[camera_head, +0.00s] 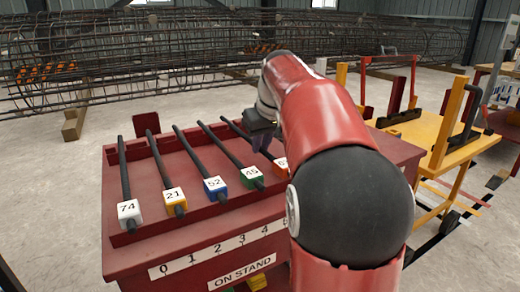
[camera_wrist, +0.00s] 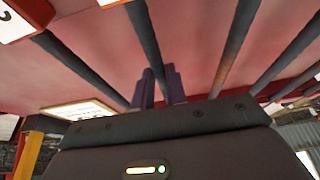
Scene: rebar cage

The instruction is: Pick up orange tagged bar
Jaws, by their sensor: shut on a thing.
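The orange tagged bar lies on the red stand, with its orange and white tag (camera_head: 281,166) partly hidden behind my arm. My gripper (camera_head: 262,142) is at this bar, well back from the tag. In the wrist view its two purple fingers (camera_wrist: 160,88) are shut on a dark bar (camera_wrist: 143,35). It appears to be the orange tagged one, as its place in the row fits. Its tag is almost wholly cut off at the top edge there. The bar still appears to lie low over the stand; I cannot tell whether it touches.
Bars tagged white 74 (camera_head: 129,214), yellow 21 (camera_head: 174,200), blue 52 (camera_head: 215,187) and green 45 (camera_head: 252,177) lie to the left. Another tagged bar (camera_wrist: 72,62) is close beside the fingers. A yellow cart (camera_head: 425,135) stands right; a rebar cage (camera_head: 150,55) lies behind.

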